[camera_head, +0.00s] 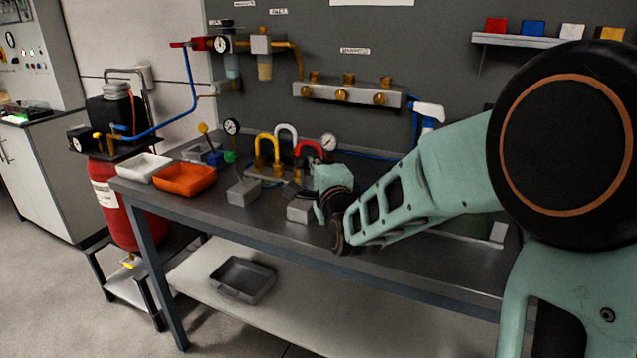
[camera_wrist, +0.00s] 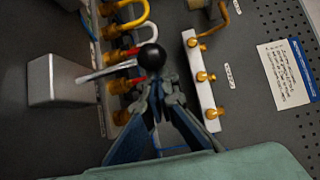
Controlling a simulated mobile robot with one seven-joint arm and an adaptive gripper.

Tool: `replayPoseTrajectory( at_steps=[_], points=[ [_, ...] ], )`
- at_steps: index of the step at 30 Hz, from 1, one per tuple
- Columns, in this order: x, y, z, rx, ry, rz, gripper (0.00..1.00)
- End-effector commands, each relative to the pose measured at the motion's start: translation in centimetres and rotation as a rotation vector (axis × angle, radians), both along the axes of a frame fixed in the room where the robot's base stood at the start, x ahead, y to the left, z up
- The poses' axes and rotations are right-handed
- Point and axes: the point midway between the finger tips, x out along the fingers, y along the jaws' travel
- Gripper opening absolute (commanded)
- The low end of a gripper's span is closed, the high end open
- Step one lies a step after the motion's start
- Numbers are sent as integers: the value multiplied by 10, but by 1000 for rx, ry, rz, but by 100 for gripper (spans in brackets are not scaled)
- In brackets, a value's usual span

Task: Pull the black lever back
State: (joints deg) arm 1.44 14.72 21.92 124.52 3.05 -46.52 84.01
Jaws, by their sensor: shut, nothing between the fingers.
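The black lever shows in the wrist view as a round black knob (camera_wrist: 152,57) on a thin metal rod that comes out of a grey box (camera_wrist: 57,81). My gripper (camera_wrist: 164,86) is shut and empty, with its fingertips close by the knob. I cannot tell whether they touch it. In the head view my gripper (camera_head: 331,180) is over the workbench (camera_head: 400,260), next to a grey box (camera_head: 300,211). The knob cannot be made out there, as my gripper and arm cover that area.
Yellow, white and red (camera_head: 308,148) U-shaped handles stand behind my gripper. A brass-valve manifold (camera_head: 348,95) is on the wall. Another grey box (camera_head: 243,192), an orange tray (camera_head: 184,180) and a white tray (camera_head: 143,166) are to the left.

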Motion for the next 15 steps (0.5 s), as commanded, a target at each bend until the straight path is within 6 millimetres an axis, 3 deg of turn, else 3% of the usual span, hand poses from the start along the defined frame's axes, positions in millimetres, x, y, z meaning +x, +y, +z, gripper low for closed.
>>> replayPoseTrajectory(
  at_steps=[1,15],
  points=[
    [-3,2,-10,-8,-25,3,0],
    [-22,8,-10,-75,-209,0,0]
  ],
)
